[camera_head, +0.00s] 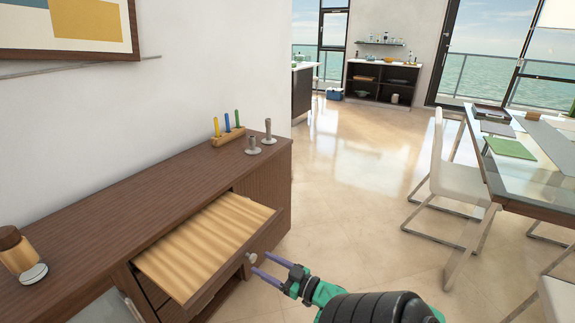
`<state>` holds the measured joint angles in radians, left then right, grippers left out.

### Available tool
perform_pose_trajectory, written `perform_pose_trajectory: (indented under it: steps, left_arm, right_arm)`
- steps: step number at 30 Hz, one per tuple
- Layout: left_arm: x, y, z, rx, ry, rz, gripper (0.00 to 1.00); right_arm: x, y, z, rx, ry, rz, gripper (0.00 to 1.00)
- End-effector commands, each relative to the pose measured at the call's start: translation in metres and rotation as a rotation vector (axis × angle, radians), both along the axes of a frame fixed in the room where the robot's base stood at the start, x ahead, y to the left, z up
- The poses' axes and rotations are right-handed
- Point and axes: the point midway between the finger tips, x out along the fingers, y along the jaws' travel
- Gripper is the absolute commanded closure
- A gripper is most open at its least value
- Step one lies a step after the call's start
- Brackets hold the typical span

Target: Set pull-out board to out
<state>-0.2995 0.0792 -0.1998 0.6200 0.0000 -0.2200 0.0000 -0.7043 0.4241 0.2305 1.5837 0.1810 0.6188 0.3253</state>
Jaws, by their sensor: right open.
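The pull-out board (205,240) is a light, striped wooden surface with a dark front. It stands partly or fully out from the dark wooden sideboard (130,205); I cannot tell how far its travel goes. A small metal knob (251,257) sits on its front. My right gripper (260,264) is open, with its two purple fingers pointing at the knob from the right. The fingertips are close to the knob; whether they touch it I cannot tell. My left gripper is not in view.
A glass table (545,165) and white chairs (455,180) stand at right. The floor (350,190) between is clear.

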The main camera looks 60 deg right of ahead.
Motion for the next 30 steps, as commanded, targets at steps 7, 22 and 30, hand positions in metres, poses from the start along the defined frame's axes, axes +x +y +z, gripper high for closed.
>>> perform_pose_trajectory:
  steps: [7, 22, 30]
  left_arm:
    - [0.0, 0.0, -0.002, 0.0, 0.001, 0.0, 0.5]
    - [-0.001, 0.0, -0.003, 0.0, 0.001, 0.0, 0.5]
    - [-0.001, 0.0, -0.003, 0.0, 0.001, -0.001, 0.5]
  right_arm:
    - [-0.076, 0.002, -0.003, 0.001, 0.007, -0.002, 0.35]
    - [-0.118, 0.003, 0.0, 0.0, 0.001, 0.0, 0.35]
    - [-0.118, 0.003, 0.0, 0.0, 0.001, 0.0, 0.35]
